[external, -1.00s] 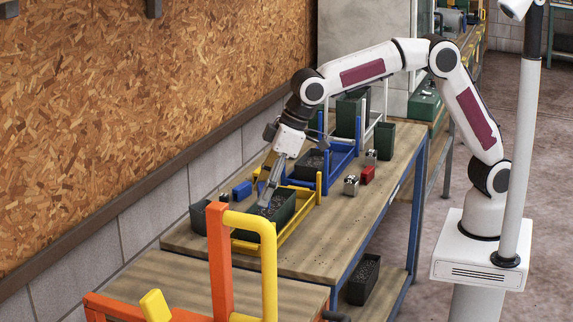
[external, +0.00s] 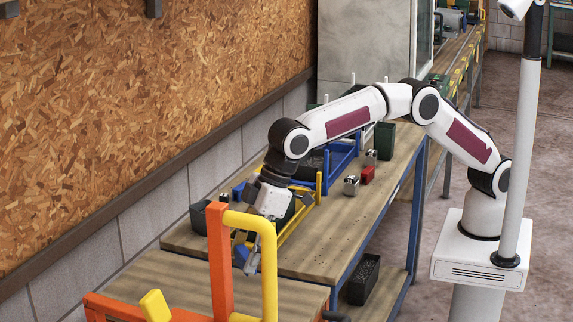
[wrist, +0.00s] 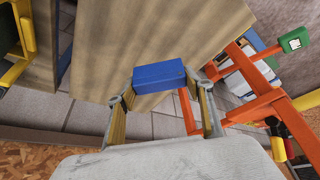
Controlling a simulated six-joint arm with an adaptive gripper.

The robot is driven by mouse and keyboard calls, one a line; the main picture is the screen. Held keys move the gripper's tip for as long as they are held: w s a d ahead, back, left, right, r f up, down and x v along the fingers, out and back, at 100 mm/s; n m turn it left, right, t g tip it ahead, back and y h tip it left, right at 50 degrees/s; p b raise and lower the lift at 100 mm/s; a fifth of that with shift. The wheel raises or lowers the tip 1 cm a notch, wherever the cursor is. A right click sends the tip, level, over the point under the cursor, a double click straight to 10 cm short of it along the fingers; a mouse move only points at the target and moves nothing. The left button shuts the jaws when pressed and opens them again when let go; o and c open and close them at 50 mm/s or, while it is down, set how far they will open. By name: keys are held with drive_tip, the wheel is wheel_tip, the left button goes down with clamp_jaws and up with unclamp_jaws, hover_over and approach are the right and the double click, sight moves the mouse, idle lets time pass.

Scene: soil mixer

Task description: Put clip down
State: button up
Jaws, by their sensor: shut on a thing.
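My gripper (wrist: 160,86) is shut on a blue block (wrist: 160,75), apparently the clip, which spans its two fingertips in the wrist view. In the external view, my gripper (external: 253,258) points down near the front end of the wooden bench (external: 330,238), behind the orange and yellow frame. The block in the jaws is hard to make out there. The wrist view shows bare wooden tabletop (wrist: 150,30) beyond the block. I cannot tell whether the block touches the wood.
An orange post (external: 220,255) and yellow bar (external: 268,265) stand close to my gripper. A yellow rack (external: 300,222) and blue rack (external: 342,158) lie behind it. A red block (external: 367,175) sits farther right. The bench's right front part is clear.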

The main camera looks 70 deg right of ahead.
drive_tip(key=shift+s+a+f, duration=0.1)
drive_tip(key=shift+f, duration=0.05)
hover_over(240, 308)
drive_tip(key=s+d, duration=0.1)
drive_tip(key=shift+s+d+f, duration=0.1)
drive_tip(key=shift+s+f, duration=0.05)
drive_tip(key=shift+f, duration=2.9)
drive_tip(key=shift+f, duration=1.85)
drive_tip(key=shift+f, duration=0.15)
drive_tip(key=o, duration=0.8)
drive_tip(key=shift+o, duration=0.2)
